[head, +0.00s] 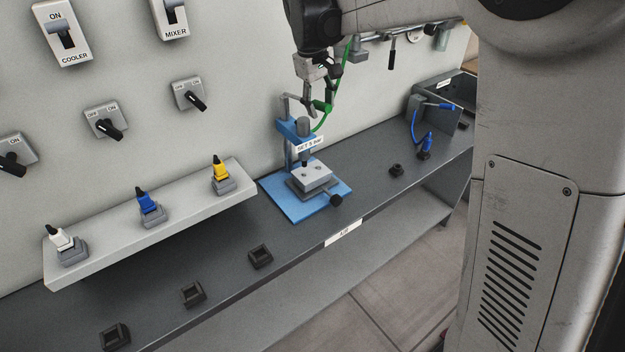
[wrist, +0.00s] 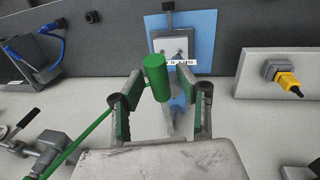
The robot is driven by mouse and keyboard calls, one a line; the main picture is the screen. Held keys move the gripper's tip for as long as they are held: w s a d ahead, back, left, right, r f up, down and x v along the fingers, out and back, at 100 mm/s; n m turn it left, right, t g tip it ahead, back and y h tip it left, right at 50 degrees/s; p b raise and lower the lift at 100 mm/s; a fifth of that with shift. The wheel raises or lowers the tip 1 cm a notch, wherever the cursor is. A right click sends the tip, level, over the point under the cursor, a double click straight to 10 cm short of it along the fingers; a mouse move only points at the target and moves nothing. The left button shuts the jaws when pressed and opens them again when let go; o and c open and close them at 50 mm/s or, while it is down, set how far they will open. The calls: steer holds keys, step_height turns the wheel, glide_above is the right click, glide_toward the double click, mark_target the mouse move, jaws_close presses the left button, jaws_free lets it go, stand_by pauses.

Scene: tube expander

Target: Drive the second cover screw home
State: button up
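The blue fixture (head: 297,207) stands on the bench with a grey block (head: 313,176) on its base. Dark round spots show on the block, and I cannot tell which are screws. The block also shows in the wrist view (wrist: 172,43). A green cylinder (wrist: 157,77) with a thin green line running off lower left shows between the fingers of my gripper (wrist: 162,92). The fingers stand apart with green inner faces, and a gap shows right of the cylinder. Whether they grip it is unclear. In the head view my gripper (head: 319,101) is above the fixture, beside its upright.
A pale shelf (head: 120,235) with white, blue and yellow plugs is left of the fixture. Switches line the wall above it. A blue-handled part with a cable (head: 427,141) is at right. Several dark sockets (head: 260,256) sit along the front of the bench.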

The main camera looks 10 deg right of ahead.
steer(key=shift+r, duration=0.1)
step_height(320, 180, up, 7)
steer(key=a+p, duration=0.1)
steer(key=p, duration=0.2)
steer(key=shift+s, duration=0.4)
stand_by(0.5)
steer(key=s+d+f+m+t+y+b, duration=0.1)
steer(key=s+d+f+b, duration=0.15)
steer(key=s, duration=0.55)
steer(key=s+d+f+m+t+b, duration=0.15)
steer(key=s+f+b, duration=0.25)
steer(key=s, duration=0.5)
steer(key=s+d+f+m+t+y+b, duration=0.1)
steer(key=s+d+f+m+t+b, duration=0.15)
steer(key=s, duration=0.55)
steer(key=s+f+t+b, duration=0.1)
steer(key=s+f+b, duration=0.2)
steer(key=s+f, duration=0.5)
steer(key=shift+f+m+b, duration=0.3)
steer(key=shift+f+m, duration=0.05)
steer(key=shift+m, duration=0.05)
